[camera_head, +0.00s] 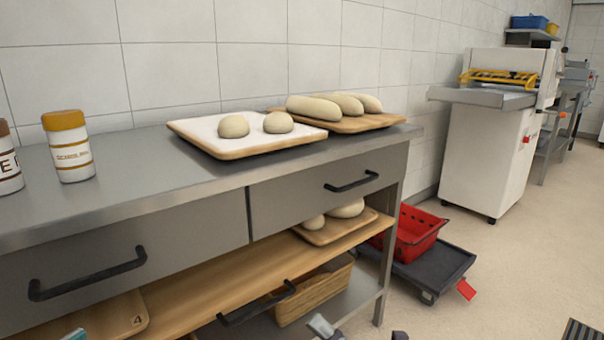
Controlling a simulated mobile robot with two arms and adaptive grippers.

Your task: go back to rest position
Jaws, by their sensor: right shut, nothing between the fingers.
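My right gripper (322,325) shows only as a small grey part at the bottom edge, right of centre. It is shut and empty, in front of the low part of the steel workbench (110,195). Most of it is cut off by the frame. A small grey-teal piece at the bottom left edge may be part of my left gripper (75,335); I cannot tell its state.
On the bench are a white-topped board (190,130) with two dough balls, a wooden board (385,124) with several long loaves, and two jars. Below are drawers with black handles and a shelf. A red basket (418,235) sits on a dark dolly; open floor lies right.

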